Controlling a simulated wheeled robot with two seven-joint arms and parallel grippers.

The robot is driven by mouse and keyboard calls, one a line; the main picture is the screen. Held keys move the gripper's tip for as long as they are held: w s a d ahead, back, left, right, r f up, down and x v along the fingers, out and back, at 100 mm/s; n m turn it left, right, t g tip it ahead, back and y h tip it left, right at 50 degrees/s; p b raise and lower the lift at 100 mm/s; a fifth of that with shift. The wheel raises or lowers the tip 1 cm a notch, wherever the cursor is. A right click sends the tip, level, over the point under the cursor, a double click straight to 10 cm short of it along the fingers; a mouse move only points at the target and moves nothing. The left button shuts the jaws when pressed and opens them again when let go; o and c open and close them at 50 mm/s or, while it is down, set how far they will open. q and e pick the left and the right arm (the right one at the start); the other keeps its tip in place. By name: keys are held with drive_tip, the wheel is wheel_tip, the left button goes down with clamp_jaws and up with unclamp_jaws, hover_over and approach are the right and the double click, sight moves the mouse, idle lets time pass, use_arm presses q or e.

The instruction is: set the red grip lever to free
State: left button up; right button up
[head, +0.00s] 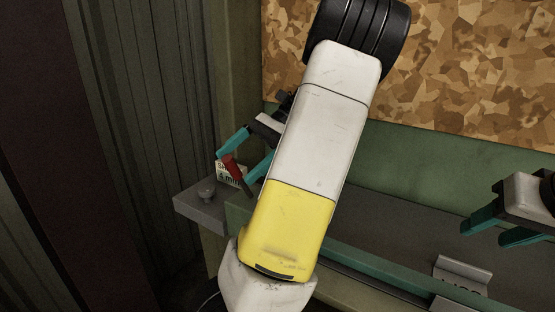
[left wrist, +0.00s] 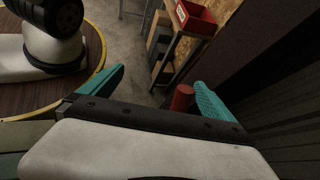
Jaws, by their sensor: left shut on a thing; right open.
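The red grip lever (head: 231,166) stands tilted up and to the left at the left end of the grey-green bench. Its red end also shows in the left wrist view (left wrist: 181,98), close beside the right-hand teal finger. My left gripper (head: 238,165) is shut on the lever, with its teal fingers on either side of it. My white and yellow arm hides part of that gripper and the bench behind it. A small lettered label (head: 234,176) shows behind the lever, partly covered. My right gripper (head: 490,226) is open and empty above the bench at the right.
A lettered metal plate (head: 462,272) stands at the front right. A corrugated wall closes the left side. A red bin (left wrist: 196,17) on a shelf shows in the left wrist view.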

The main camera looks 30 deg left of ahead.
use_arm(q)
drive_tip(key=shift+w+d+r, duration=0.75)
drive_tip(key=shift+w+r, duration=0.05)
drive_tip(key=shift+r, duration=0.1)
drive_tip(key=shift+w+d+r, duration=0.15)
drive_tip(key=shift+d+r, duration=0.1)
drive_tip(key=shift+r, duration=0.05)
drive_tip(key=c, duration=0.5)
drive_tip(key=shift+o, duration=0.2)
drive_tip(key=shift+w+d+r, duration=0.2)
drive_tip(key=shift+w+r, duration=0.4)
drive_tip(key=shift+r, duration=0.15)
drive_tip(key=shift+w+d+r, duration=0.2)
drive_tip(key=shift+w+r, duration=0.4)
drive_tip(key=shift+r, duration=0.1)
drive_tip(key=shift+w+d+r, duration=0.2)
drive_tip(key=shift+w+r, duration=0.4)
drive_tip(key=shift+r, duration=0.15)
drive_tip(key=shift+c, duration=0.5)
